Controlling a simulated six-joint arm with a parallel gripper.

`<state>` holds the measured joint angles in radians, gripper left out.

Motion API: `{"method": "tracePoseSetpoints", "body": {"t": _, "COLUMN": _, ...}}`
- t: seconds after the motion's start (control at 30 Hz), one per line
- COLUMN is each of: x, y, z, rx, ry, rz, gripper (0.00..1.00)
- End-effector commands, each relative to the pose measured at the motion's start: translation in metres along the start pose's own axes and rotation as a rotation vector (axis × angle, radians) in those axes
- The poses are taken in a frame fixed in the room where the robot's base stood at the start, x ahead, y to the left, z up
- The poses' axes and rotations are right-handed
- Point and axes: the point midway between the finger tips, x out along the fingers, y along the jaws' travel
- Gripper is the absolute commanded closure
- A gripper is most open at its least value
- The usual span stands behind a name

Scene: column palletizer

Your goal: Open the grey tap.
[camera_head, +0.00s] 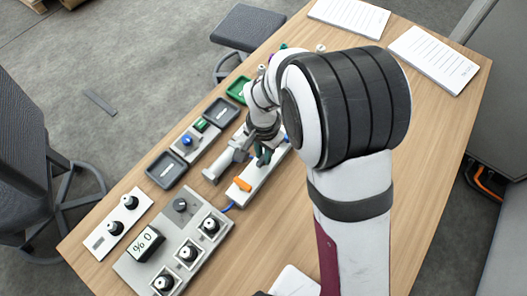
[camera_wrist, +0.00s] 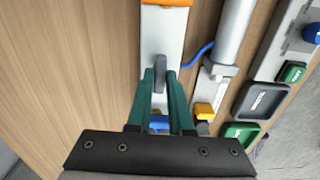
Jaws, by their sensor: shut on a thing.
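The grey tap (camera_wrist: 159,76) is a small grey lever on a white strip-shaped panel (camera_wrist: 162,35), between an orange tap (camera_wrist: 166,2) and a blue tap (camera_wrist: 159,122). My gripper (camera_wrist: 160,74) has dark green fingers, shut on the grey tap's lever, one finger on each side. The lever lies roughly along the strip in the wrist view. In the head view my gripper (camera_head: 263,156) is over the panel (camera_head: 247,197), beside the orange tap (camera_head: 242,184). There my arm hides the grey tap.
Beside the panel are a grey cylinder (camera_wrist: 234,33), a yellow-handled piece (camera_wrist: 203,111) and a blue cable (camera_wrist: 198,55). Dark trays (camera_head: 166,169) and a knob panel (camera_head: 117,222) stand left. A larger control box (camera_head: 141,267) is at front. The table's right side is mostly clear.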

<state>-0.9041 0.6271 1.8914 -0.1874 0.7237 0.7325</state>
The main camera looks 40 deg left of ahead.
Motion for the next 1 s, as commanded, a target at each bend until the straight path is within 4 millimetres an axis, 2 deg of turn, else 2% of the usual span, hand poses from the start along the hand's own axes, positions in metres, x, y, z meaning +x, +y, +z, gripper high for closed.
{"method": "tracePoseSetpoints", "body": {"t": 0.03, "x": -0.001, "y": 0.0, "z": 0.0, "rx": 0.003, "ry": -0.001, "rz": 0.0, "gripper": 0.76}}
{"method": "tracePoseSetpoints", "body": {"t": 0.17, "x": 0.0, "y": 0.0, "z": 0.0, "rx": 0.002, "ry": -0.001, "rz": 0.0, "gripper": 0.53}}
{"method": "tracePoseSetpoints", "body": {"t": 0.43, "x": -0.001, "y": 0.0, "z": 0.0, "rx": 0.0, "ry": 0.0, "rz": 0.0, "gripper": 0.51}}
{"method": "tracePoseSetpoints", "body": {"t": 0.53, "x": -0.008, "y": -0.001, "z": -0.001, "rx": 0.0, "ry": 0.001, "rz": -0.002, "gripper": 0.51}}
{"method": "tracePoseSetpoints", "body": {"t": 0.67, "x": -0.038, "y": -0.001, "z": -0.001, "rx": 0.001, "ry": 0.003, "rz": -0.005, "gripper": 0.51}}
{"method": "tracePoseSetpoints", "body": {"t": 0.9, "x": -0.115, "y": -0.001, "z": -0.001, "rx": 0.001, "ry": 0.003, "rz": -0.006, "gripper": 0.51}}
{"method": "tracePoseSetpoints", "body": {"t": 1.0, "x": -0.138, "y": -0.001, "z": 0.0, "rx": 0.001, "ry": 0.002, "rz": -0.004, "gripper": 0.51}}
